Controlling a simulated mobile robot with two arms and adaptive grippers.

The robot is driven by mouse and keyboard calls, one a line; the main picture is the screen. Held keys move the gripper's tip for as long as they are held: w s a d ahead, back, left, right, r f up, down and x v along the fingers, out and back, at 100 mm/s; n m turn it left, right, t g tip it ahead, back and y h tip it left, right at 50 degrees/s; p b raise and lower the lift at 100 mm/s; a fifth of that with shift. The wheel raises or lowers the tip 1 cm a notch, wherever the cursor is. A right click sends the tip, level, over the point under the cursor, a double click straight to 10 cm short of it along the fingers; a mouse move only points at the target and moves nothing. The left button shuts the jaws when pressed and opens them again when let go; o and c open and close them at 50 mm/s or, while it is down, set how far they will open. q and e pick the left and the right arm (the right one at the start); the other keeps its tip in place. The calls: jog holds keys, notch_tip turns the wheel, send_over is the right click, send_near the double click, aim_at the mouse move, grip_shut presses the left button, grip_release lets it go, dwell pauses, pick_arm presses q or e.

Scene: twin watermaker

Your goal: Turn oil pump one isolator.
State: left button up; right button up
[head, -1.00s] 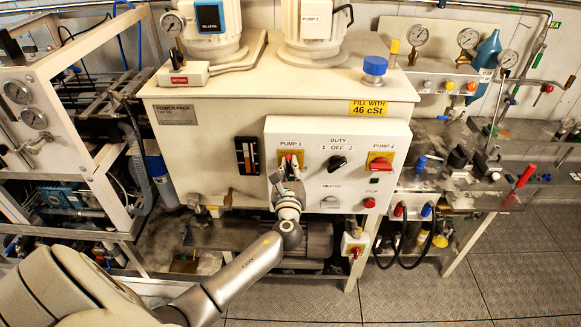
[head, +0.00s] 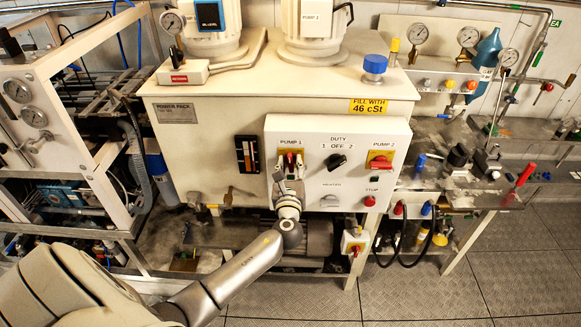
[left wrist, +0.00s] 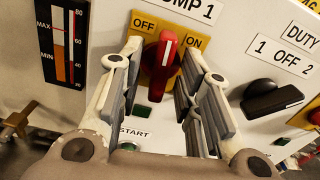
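The pump 1 isolator is a red handle (head: 291,158) on a yellow plate at the upper left of the white control panel. In the left wrist view the handle (left wrist: 166,55) stands nearly upright, its white mark between the OFF and ON labels. My left gripper (head: 288,172) is in front of it, just below the PUMP 1 label. In the left wrist view its fingers (left wrist: 160,75) are spread, one on each side of the handle, with visible gaps. The head view does not show the fingertips clearly. My right gripper is not in view.
The duty knob (head: 336,161) is black and sits to the right. The pump 2 isolator (head: 380,162) and red stop button (head: 370,201) are farther right. A level gauge (head: 247,155) is left of the panel. A green START button (left wrist: 142,111) is below the handle.

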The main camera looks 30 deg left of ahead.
pick_arm(q)
jog(key=v, duration=1.2)
